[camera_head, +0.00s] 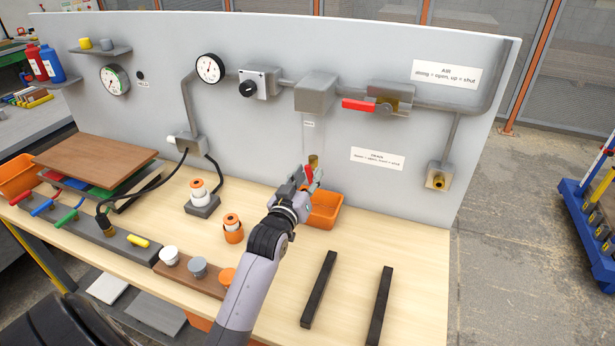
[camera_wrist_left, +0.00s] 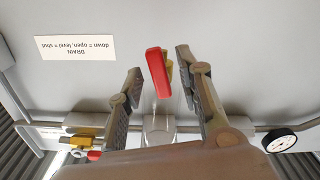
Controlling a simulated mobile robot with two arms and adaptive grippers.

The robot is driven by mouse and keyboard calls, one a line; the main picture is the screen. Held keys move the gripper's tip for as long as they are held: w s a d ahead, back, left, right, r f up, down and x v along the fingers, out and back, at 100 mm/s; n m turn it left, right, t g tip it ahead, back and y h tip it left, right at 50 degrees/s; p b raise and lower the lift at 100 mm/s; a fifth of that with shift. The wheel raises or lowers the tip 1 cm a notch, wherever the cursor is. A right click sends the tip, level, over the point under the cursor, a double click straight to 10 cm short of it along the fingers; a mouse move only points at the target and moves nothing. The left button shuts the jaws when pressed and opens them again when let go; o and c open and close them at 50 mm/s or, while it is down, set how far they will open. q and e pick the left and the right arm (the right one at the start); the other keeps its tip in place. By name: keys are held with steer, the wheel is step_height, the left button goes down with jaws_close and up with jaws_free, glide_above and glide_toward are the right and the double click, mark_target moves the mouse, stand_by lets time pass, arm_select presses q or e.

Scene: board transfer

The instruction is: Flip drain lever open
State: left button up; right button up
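The red drain lever (camera_head: 308,174) sits beside a small brass fitting (camera_head: 313,160), below the clear tube on the board. The wrist view, which is upside down, shows the lever (camera_wrist_left: 158,73) between my left gripper's fingers, with gaps on both sides. The lever runs lengthwise in that picture; whether it hangs fully down is hard to tell. My left gripper (camera_head: 304,180) is open around the lever, and its fingers (camera_wrist_left: 160,62) are apart. The drain label (camera_head: 377,159) reads down = open, level = shut. My right gripper is out of view.
An orange bin (camera_head: 324,211) stands below the lever. The air valve's red handle (camera_head: 358,105) and a grey box (camera_head: 316,92) are above. Two black bars (camera_head: 318,290) lie at the bench's front right. Cups and a socket block (camera_head: 203,206) stand left of my arm.

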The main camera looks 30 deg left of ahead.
arm_select(q)
steer(key=c, duration=0.5)
jaws_close()
steer(key=shift+a+r+m+p, duration=0.1)
steer(key=shift+m+p, duration=0.55)
steer(key=shift+m, duration=0.35)
steer(key=shift+a+m, duration=0.1)
steer(key=shift+m, duration=0.5)
steer(key=o, duration=0.5)
jaws_free()
steer(key=shift+s, duration=0.1)
steer(key=v, duration=1.2)
